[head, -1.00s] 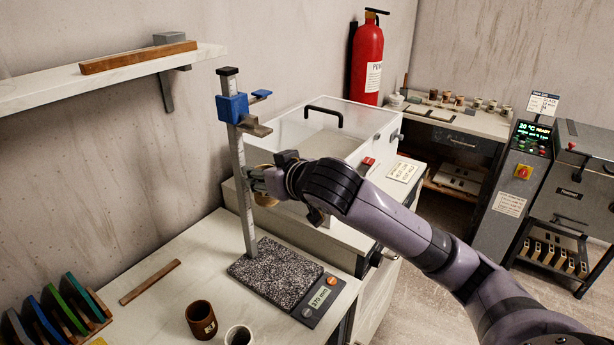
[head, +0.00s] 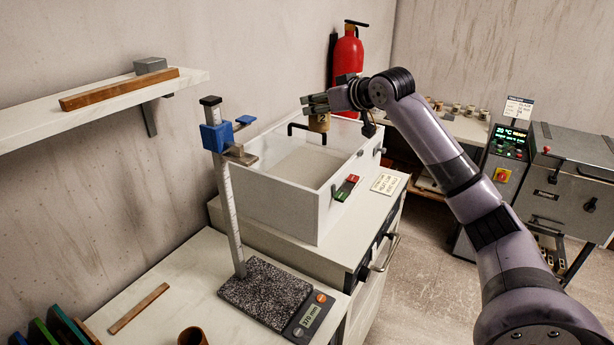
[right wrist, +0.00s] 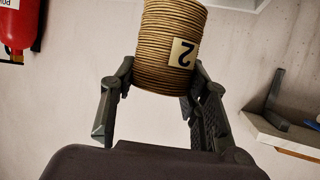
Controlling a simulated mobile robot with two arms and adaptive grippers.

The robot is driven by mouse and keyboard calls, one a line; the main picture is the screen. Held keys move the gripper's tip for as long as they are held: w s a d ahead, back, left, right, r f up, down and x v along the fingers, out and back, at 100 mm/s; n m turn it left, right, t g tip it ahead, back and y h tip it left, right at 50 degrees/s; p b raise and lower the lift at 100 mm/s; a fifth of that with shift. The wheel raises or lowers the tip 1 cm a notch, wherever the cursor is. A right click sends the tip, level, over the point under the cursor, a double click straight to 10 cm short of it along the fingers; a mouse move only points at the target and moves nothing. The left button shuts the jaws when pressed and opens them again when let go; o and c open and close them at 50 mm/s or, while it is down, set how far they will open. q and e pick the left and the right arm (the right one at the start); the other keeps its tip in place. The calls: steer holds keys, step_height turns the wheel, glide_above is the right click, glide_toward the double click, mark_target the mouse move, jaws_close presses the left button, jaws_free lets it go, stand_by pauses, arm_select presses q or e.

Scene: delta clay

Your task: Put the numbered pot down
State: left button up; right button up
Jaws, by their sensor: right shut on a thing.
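My right gripper (head: 315,104) is shut on a small tan pot (head: 318,122) and holds it up, in front of the back right part of the white box in the head view. In the right wrist view the pot (right wrist: 170,45) is ribbed, with a pale label reading 2, upside down in that picture. The fingers of the right gripper (right wrist: 162,78) press on both its sides. Its far end is cut off by the frame. My left gripper is not in view.
The white box (head: 283,218) has a black handle, and red and green buttons. A height gauge (head: 231,190) stands on a speckled base (head: 265,291) left of it. A brown pot (head: 192,337) stands at the bottom edge. Several small pots line the back table (head: 467,130).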

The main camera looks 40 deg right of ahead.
step_height(320, 180, down, 17)
steer(key=p, duration=0.2)
steer(key=shift+f, duration=0.2)
steer(key=shift+f, duration=0.25)
